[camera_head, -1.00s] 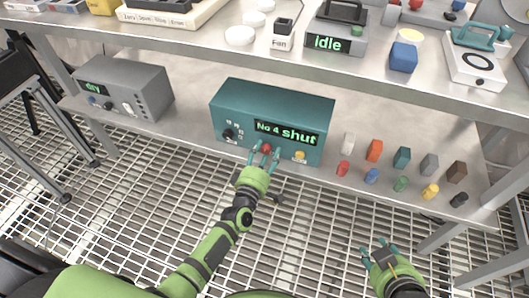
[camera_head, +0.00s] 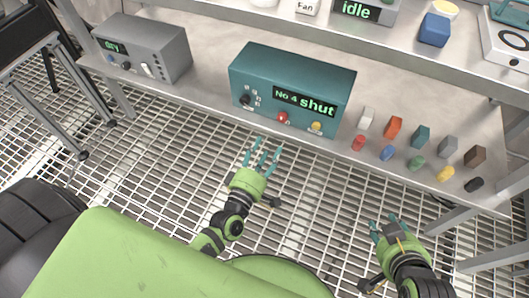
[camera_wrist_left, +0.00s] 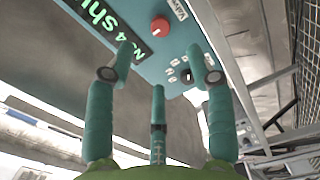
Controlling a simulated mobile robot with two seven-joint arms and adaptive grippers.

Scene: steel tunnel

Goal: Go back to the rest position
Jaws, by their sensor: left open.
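My left gripper (camera_head: 262,156) is open and empty, over the floor grating in front of the lower shelf. It is apart from the teal box (camera_head: 292,74), whose display reads "No 4 shut". The box has a red button (camera_head: 283,117), a yellow button (camera_head: 317,126) and a black knob (camera_head: 246,99). In the left wrist view my open fingers (camera_wrist_left: 158,75) frame the box front, with the red button (camera_wrist_left: 160,25) beyond them. My right gripper (camera_head: 386,226) is at the lower right over the grating, with its fingers apart and nothing seen between them.
A grey box (camera_head: 143,48) with a green display stands at the left of the lower shelf (camera_head: 205,95). Several small coloured blocks and cylinders stand at its right, including an orange block (camera_head: 393,127). The upper shelf holds a device reading "idle" (camera_head: 360,10) and a blue block (camera_head: 434,30).

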